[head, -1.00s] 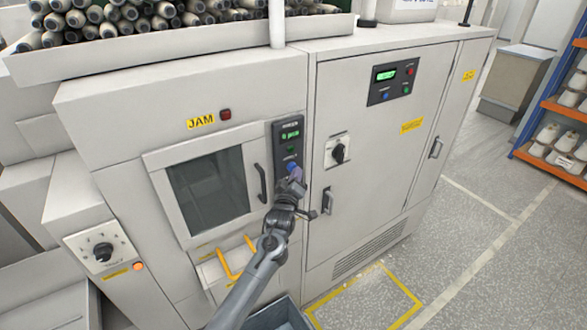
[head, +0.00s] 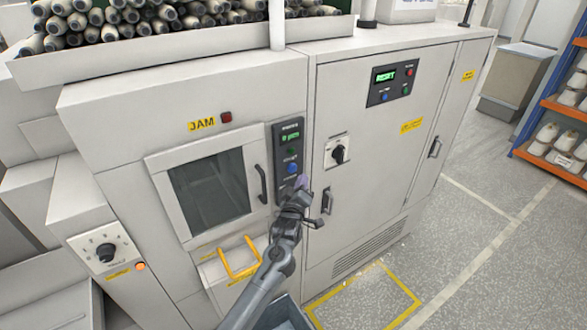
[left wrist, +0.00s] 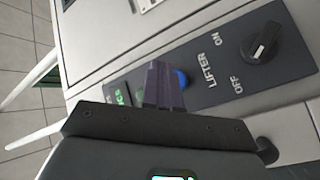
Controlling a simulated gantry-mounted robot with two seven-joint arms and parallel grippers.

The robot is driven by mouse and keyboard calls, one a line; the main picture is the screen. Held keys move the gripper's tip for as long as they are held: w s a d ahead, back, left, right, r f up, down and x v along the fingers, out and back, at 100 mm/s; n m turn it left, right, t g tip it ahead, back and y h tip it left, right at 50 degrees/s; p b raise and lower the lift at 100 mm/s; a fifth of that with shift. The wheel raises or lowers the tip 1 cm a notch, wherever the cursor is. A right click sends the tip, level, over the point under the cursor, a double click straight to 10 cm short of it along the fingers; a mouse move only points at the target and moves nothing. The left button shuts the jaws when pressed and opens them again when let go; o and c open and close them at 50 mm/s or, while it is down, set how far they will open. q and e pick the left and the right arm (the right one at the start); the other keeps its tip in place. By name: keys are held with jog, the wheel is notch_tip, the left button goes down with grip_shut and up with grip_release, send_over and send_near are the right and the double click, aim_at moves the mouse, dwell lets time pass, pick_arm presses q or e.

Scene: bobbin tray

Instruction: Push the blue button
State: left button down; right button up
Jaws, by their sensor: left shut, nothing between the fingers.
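A blue button (head: 292,168) sits low on the narrow dark control panel (head: 282,138) right of the machine's window. My left gripper (head: 301,184) is shut and empty. Its fingertips are just below and to the right of this button, which shows clear of them in the head view. In the left wrist view the blue button (left wrist: 181,78) shows right beside the closed fingers (left wrist: 164,84), partly behind them; contact cannot be told. A second, smaller blue button (head: 385,97) is on the cabinet's upper panel, far from the gripper. My right gripper is not in view.
A dark LIFTER knob (left wrist: 262,42) is on the same panel strip in the left wrist view. The window's handle (head: 261,184) and the cabinet handle (head: 327,201) flank the gripper. A yellow bracket (head: 238,262) sits below the window. The cabinet display (head: 386,76) reads RESET.

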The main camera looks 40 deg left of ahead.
pick_arm(q)
jog(key=d, duration=0.2)
jog(key=shift+s+d+p, duration=0.3)
jog(key=shift+s, duration=0.1)
dwell(0.4)
jog(key=shift+f, duration=0.1)
